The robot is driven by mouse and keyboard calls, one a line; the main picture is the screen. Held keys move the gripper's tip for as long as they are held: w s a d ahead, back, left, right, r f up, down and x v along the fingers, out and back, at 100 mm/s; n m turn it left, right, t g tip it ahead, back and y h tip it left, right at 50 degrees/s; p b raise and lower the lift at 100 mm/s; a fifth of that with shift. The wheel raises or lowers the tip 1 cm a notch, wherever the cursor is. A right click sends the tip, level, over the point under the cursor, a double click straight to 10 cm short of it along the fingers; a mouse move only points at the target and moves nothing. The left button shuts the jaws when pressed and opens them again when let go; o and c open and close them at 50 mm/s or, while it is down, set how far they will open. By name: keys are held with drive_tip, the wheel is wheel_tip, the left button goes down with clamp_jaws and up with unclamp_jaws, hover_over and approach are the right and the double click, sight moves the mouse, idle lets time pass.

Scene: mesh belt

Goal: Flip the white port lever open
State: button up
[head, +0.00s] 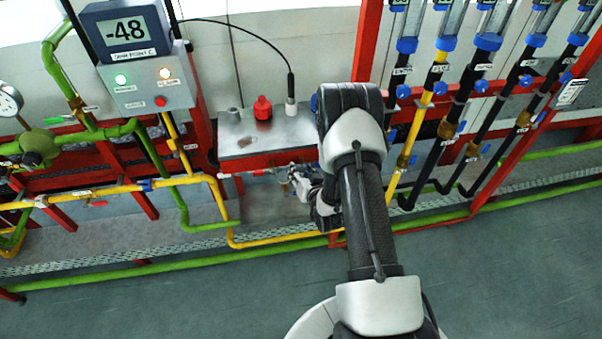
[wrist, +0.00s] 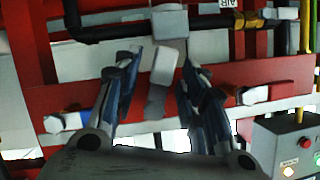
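My gripper (head: 300,180) is low in front of the metal-topped tank (head: 262,133) in the head view, partly hidden by my arm. In the wrist view my gripper (wrist: 162,60) has its two dark blue-grey fingers apart. A white lever-like piece (wrist: 165,64) shows between the fingers, tilted, with a grey part below it. It looks like the white port lever; I cannot tell whether either finger touches it. A grey block (wrist: 170,22) is above it. The lever cannot be made out clearly in the head view.
Other white handles are at left (wrist: 52,122) and right (wrist: 255,95) in the wrist view, near red beams. A control box (wrist: 300,145) is at lower right. In the head view, yellow pipe (head: 215,190) runs left of my gripper and hoses (head: 470,110) stand at right.

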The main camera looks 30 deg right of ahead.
drive_tip(key=shift+c, duration=0.5)
clamp_jaws()
